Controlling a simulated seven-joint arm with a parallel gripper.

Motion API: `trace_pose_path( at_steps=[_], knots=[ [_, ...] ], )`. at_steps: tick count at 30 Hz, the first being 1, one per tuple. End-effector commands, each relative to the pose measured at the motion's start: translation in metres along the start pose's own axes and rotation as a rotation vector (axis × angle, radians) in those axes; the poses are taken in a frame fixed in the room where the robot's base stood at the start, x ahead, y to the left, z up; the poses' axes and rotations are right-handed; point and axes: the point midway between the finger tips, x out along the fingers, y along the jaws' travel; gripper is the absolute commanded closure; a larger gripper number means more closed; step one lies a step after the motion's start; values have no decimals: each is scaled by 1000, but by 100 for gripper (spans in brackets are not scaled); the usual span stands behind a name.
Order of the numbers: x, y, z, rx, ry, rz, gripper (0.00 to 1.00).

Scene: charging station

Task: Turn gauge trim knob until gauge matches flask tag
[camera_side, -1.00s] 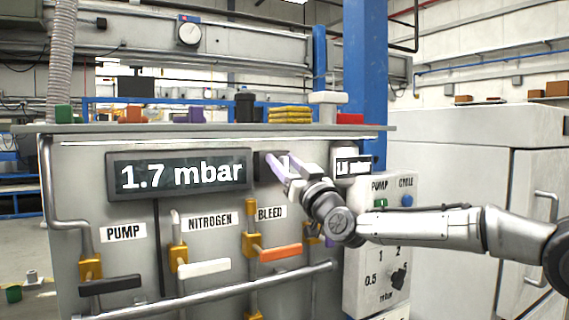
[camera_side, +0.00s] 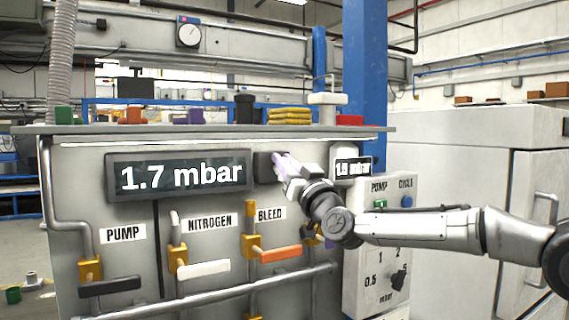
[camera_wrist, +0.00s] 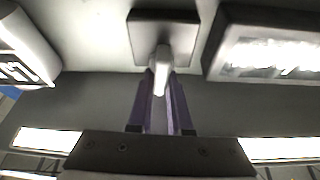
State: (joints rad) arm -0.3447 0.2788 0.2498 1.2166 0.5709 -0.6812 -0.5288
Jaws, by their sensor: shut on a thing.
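The gauge (camera_side: 182,174) on the panel reads 1.7 mbar; in the wrist view it (camera_wrist: 268,55) is too washed out to read. The flask tag (camera_side: 353,168) is small and seems to read 1.8 mbar, but I cannot be sure of the last digit. The pale trim knob (camera_wrist: 162,68) stands out from a dark square plate (camera_wrist: 178,35), which shows beside the gauge in the side view (camera_side: 263,165). My gripper (camera_wrist: 161,92), with purple fingers, is shut on the knob. In the side view my gripper (camera_side: 280,164) covers the knob.
Pump, nitrogen and bleed valves with black, white (camera_side: 203,268) and orange (camera_side: 280,253) handles stand below. A control box (camera_side: 378,285) with buttons and a dial is at the right. The white flask body (camera_wrist: 25,45) is close beside the knob in the wrist view.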

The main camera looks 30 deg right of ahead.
Motion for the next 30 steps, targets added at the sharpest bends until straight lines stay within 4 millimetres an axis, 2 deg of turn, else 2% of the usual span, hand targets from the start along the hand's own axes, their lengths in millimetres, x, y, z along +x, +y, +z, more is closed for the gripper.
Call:
trace_pose_path(
  at_steps=[1, 30],
  knots=[
    [-1, 0, 10, 24, -18, 10, 100],
    [-3, 6, 18, 835, -25, 349, 100]
  ],
)
